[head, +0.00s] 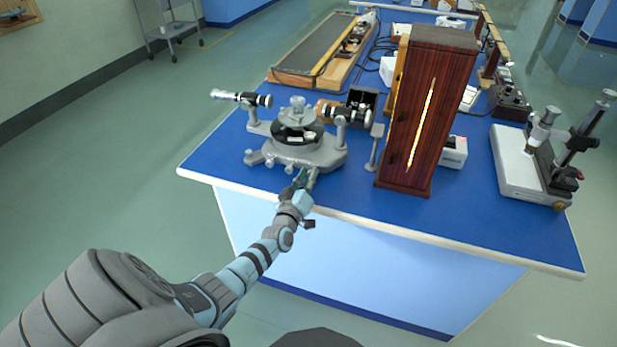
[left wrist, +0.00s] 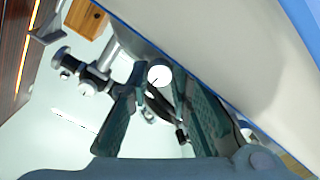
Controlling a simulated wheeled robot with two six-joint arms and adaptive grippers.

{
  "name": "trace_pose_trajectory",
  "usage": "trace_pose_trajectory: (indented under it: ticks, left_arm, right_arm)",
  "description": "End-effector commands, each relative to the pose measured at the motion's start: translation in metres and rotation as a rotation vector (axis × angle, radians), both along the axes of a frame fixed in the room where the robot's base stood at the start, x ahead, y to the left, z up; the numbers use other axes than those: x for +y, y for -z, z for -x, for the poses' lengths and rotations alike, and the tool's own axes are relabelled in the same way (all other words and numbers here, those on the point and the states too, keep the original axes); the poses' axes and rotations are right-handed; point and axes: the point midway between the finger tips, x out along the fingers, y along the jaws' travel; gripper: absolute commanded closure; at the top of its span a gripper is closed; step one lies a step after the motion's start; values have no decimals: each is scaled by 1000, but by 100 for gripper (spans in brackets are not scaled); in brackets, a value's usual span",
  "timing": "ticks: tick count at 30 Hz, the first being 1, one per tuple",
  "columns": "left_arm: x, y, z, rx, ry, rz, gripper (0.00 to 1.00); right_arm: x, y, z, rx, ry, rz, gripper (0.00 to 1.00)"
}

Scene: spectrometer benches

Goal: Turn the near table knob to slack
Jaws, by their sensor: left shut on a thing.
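The grey spectrometer (head: 328,155) stands near the front left edge of the blue bench, with a round table in its middle and a tube on each side. My left gripper (head: 304,179) reaches its near side, low at the base. In the left wrist view the near table knob (left wrist: 159,74) shows a round white face with a thin dark line. It sits between the tips of my left gripper (left wrist: 160,90), which is shut on it. In the head view the knob is hidden by the gripper. My right gripper is in neither view.
A tall dark-red wooden box (head: 425,120) with a bright slit stands to the right of the spectrometer on the blue bench (head: 330,195). A microscope-like stand (head: 545,165) is at the far right. Open floor lies left of the bench.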

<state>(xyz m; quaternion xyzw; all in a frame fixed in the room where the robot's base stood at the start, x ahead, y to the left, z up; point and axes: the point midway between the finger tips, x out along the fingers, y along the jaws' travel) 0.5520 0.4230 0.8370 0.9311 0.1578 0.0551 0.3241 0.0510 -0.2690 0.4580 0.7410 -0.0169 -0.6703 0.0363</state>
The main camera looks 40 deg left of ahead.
Motion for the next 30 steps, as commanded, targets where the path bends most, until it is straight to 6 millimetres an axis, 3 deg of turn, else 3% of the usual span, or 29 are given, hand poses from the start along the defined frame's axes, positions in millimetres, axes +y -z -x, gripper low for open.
trace_pose_trajectory:
  ticks: [3,4,7,17,20,23,30]
  left_arm:
    - [0,0,0,2,0,0,100]
    - [0,0,0,2,0,0,76]
    - [0,0,0,2,0,0,61]
    - [0,1,1,7,-1,-8,61]
    - [0,1,1,32,-1,-80,61]
    - [0,-1,1,94,0,-261,61]
    - [-2,0,0,332,1,-946,61]
  right_arm:
    - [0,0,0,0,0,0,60]
    - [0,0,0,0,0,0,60]
    - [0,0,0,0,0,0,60]
    - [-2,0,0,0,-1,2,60]
    - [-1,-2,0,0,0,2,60]
    - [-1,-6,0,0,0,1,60]
    - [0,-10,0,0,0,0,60]
